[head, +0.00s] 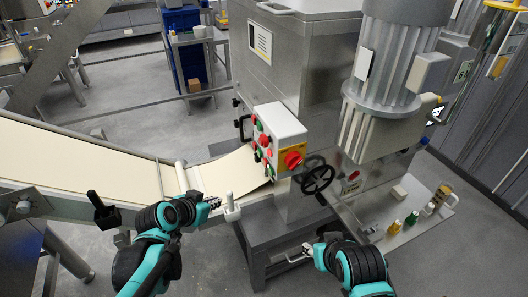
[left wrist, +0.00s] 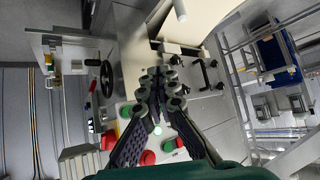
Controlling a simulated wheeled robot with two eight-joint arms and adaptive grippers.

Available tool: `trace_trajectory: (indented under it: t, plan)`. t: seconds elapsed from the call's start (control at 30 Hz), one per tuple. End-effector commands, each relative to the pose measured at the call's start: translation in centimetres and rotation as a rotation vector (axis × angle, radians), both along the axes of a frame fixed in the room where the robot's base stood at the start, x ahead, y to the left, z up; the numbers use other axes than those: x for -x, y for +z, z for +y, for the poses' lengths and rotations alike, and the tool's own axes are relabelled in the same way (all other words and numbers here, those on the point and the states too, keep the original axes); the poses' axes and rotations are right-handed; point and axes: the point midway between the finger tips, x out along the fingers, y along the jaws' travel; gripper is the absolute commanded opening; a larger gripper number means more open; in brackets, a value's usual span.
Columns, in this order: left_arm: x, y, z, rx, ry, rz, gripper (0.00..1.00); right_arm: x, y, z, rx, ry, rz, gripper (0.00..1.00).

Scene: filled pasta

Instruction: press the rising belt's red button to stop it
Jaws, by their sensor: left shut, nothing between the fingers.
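A white control box (head: 280,122) on the steel machine carries several red and green buttons. A large red button (head: 293,159) on a yellow plate sticks out at its lower right; smaller red buttons, one of them here (head: 264,140), sit on its left face. I cannot tell which belongs to the rising belt. The cream belt (head: 75,158) runs in from the left. My left gripper (head: 214,202) is shut and empty, below and left of the box, apart from it. In the left wrist view its closed fingers (left wrist: 160,75) partly cover the panel and a red button (left wrist: 147,158). My right gripper (head: 306,251) is low, its fingers unclear.
A black handwheel (head: 314,179) stands right of the box. A grey motor (head: 390,85) overhangs at the right. A side shelf (head: 405,225) holds small bottles. A white post (head: 231,205) and the belt frame stand close to my left gripper.

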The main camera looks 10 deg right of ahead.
Motion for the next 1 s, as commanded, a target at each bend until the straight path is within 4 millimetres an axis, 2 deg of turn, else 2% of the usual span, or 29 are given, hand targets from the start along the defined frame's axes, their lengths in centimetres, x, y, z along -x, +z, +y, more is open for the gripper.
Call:
trace_trajectory:
  t: [0.03,0.1,0.2,0.3,0.47,0.83,1.0]
  plan:
    - [-2.1,1.2,-0.8,0.003,-0.044,-0.040,0.00,0.0,1.7,0.0,0.000,0.000,0.000,0.40]
    - [-4.4,1.7,-1.7,0.000,-0.101,-0.098,0.00,0.0,2.7,0.0,0.000,0.000,0.000,0.40]
    - [-6.9,1.9,-2.7,-0.005,-0.160,-0.170,0.00,0.0,3.8,0.0,0.000,0.000,0.000,0.40]
    - [-8.4,1.9,-3.3,-0.010,-0.198,-0.221,0.00,0.0,4.5,0.0,0.000,0.000,0.000,0.40]
    - [-9.4,1.7,-3.7,-0.015,-0.223,-0.259,0.00,0.0,4.8,0.0,0.000,0.000,0.000,0.40]
    - [-9.5,1.6,-3.9,-0.017,-0.226,-0.262,0.00,0.0,4.7,0.0,0.000,0.000,0.000,0.40]
    - [-9.8,1.6,-4.9,-0.018,-0.228,-0.261,0.00,0.0,4.8,0.0,0.000,0.000,0.000,0.40]
